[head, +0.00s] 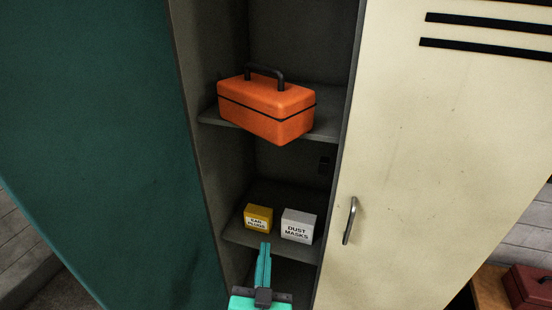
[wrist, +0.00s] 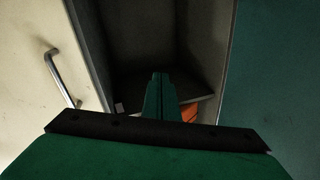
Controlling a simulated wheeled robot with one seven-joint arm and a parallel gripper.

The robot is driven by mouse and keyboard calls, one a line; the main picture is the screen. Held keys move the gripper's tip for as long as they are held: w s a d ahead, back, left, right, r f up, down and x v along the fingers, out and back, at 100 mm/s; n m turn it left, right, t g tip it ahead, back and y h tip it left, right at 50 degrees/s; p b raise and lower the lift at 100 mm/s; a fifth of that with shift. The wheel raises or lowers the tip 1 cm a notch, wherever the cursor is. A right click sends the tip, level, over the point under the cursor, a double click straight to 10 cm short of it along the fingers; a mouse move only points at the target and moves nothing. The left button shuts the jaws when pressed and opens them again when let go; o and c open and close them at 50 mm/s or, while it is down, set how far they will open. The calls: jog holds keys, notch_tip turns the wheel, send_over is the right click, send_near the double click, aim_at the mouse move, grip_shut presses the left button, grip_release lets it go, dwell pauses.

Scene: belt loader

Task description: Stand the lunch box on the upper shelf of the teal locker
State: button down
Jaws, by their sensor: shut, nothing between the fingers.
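The orange lunch box (head: 266,108) with a black handle stands upright on the upper shelf (head: 327,126) of the teal locker, turned at an angle. Its near corner reaches past the shelf's front edge. My gripper (head: 265,246) is shut and empty, below the lunch box and in front of the lower shelf, apart from the box. In the wrist view my shut fingers (wrist: 160,76) point into the dark locker. A bit of orange, likely the lunch box (wrist: 190,112), shows beside them, mostly hidden.
The teal door (head: 100,130) stands open on the left. A cream door (head: 430,170) with a metal handle (head: 349,220) is on the right. The lower shelf holds a yellow ear plugs box (head: 258,217) and a white dust masks box (head: 298,226). A dark red box (head: 530,287) sits far right.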

aim_at(280, 80)
jog(key=w+a+r+m+h, duration=0.1)
jog(key=w+r+m+h, duration=0.2)
jog(key=r, duration=0.7)
jog(key=w+a+r+m+h, duration=0.1)
jog(key=w+r+m, duration=0.4)
jog(key=r, duration=0.6)
jog(key=s+r+m+g+h, duration=0.1)
jog(key=s+r+m, duration=0.3)
jog(key=r+m, duration=0.9)
jog(key=w+d+r+n, duration=0.1)
jog(key=w, duration=0.3)
jog(key=w+d+r, duration=0.1)
jog(key=w+d, duration=0.1)
jog(key=w, duration=0.2)
jog(key=w+d+n, duration=0.1)
jog(key=w, duration=0.3)
jog(key=shift+w+d+r+n, duration=0.3)
jog(key=shift+w+d+r, duration=0.05)
jog(key=shift+d+r, duration=0.05)
